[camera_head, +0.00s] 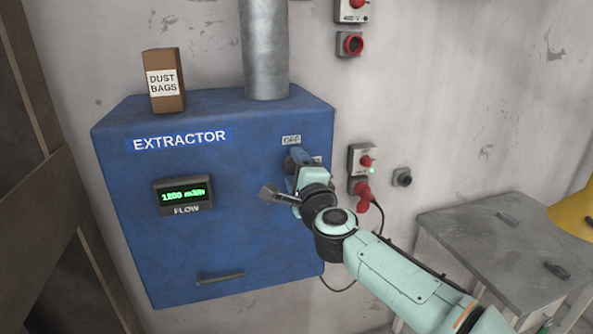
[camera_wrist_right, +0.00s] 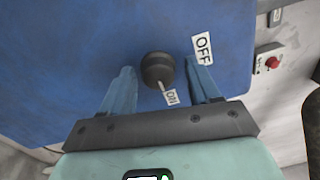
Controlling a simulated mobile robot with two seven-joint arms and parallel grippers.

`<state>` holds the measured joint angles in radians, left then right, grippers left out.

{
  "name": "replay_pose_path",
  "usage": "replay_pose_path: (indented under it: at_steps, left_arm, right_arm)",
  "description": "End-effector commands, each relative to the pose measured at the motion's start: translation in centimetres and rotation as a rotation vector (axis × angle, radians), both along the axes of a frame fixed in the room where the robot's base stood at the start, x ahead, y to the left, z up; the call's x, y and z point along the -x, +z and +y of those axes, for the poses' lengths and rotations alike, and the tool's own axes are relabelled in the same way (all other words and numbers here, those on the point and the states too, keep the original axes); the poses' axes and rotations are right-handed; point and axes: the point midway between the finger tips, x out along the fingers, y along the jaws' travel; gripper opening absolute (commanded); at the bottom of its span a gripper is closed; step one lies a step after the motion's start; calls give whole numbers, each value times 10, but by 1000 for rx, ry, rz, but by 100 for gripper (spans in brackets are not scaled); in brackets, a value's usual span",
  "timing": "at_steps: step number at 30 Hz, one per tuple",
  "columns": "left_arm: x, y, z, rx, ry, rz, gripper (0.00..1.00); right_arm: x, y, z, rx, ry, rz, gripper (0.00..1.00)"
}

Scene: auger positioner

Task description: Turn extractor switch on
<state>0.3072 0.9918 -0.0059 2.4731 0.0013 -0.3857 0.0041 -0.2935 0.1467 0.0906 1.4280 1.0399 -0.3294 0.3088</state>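The blue extractor box (camera_head: 245,235) hangs on the wall, with a lit green flow display (camera_head: 183,194) that seems to read 1200. In the right wrist view the dark round switch knob (camera_wrist_right: 157,67) sits between the two blue fingers of my right gripper (camera_wrist_right: 162,85). The fingers are apart, with a gap on each side of the knob. A pale pointer runs from the knob toward the ON label (camera_wrist_right: 171,97); the OFF label (camera_wrist_right: 203,47) is up to the right.
A dust bags box (camera_head: 167,90) and a grey duct (camera_head: 265,50) stand on top of the extractor. A wall socket with a red plug (camera_head: 361,187) and cable is close to the right. A grey table (camera_head: 480,240) stands at the lower right.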

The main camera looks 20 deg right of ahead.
Motion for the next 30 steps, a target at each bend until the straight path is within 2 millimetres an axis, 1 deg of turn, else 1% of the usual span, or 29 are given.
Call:
replay_pose_path:
  at_steps: [5,8,11,18,21,25,30]
  left_arm:
    - [1,-1,0,0,0,1,43]
    - [3,-4,0,0,0,3,43]
    - [6,-10,0,0,0,7,43]
    - [11,-20,0,0,0,12,43]
    - [12,-21,0,0,0,13,43]
    - [12,-22,0,0,0,13,43]
    - [12,-23,0,1,-1,14,43]
  right_arm:
    - [2,-1,0,1,0,2,61]
    - [12,-2,-1,1,0,2,61]
    - [29,-3,-2,0,-1,1,61]
    - [85,-5,-3,-1,0,0,61]
    - [104,-4,-4,1,0,-1,61]
    - [122,-5,-4,0,0,0,61]
    - [132,-5,-4,0,0,0,61]
